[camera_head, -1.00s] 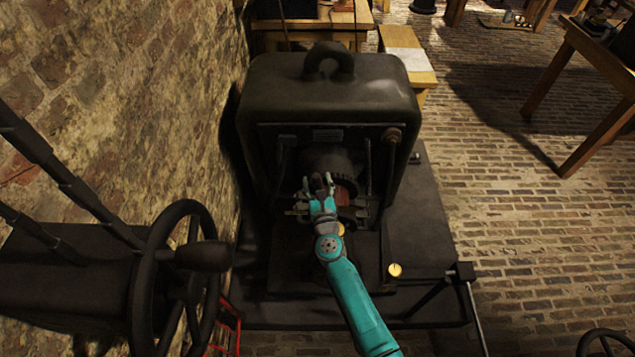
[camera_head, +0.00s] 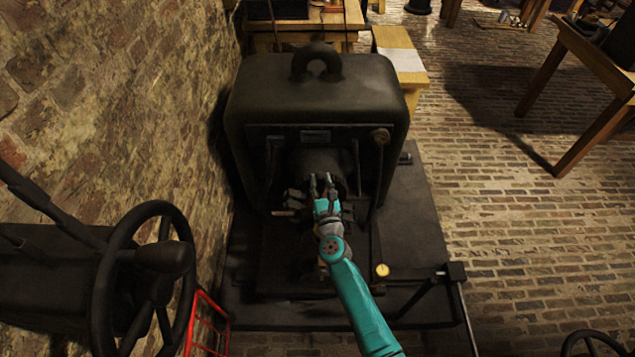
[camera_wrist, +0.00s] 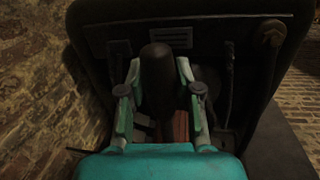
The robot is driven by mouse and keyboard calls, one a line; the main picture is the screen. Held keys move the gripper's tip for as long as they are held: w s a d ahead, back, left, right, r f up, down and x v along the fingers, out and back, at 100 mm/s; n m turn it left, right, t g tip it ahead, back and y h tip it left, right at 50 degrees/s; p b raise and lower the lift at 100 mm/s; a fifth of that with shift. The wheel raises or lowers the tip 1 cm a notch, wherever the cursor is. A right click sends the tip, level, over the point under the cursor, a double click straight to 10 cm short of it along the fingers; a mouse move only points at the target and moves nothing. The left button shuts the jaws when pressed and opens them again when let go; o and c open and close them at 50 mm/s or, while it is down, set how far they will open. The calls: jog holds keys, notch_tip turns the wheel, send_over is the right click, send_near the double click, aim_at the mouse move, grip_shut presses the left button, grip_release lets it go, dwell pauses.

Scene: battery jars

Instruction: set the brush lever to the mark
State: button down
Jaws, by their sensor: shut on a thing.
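The dark machine (camera_head: 315,95) with a ring on top stands ahead, its front open. In the wrist view, a dark rounded handle (camera_wrist: 157,68), which looks like the brush lever's, rises between my two fingers. My gripper (camera_head: 321,186) is at the machine's front opening; in the wrist view my gripper (camera_wrist: 160,75) is shut on this handle, one finger on each side. The lower part of the lever is hidden by my gripper. I cannot make out the mark in either view.
A black handwheel (camera_head: 145,280) stands at the lower left, with a red frame (camera_head: 207,322) beside it. A brick wall (camera_head: 120,110) is close on the left. A yellow round knob (camera_head: 382,270) is at the right front. Open brick floor (camera_head: 500,220) lies to the right.

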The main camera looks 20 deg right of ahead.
jog(key=shift+d, duration=0.2)
jog(key=c, duration=0.8)
grip_release()
jog(key=shift+o, duration=0.2)
jog(key=s+a, duration=0.2)
jog(key=s, duration=1)
jog(key=shift+f, duration=0.2)
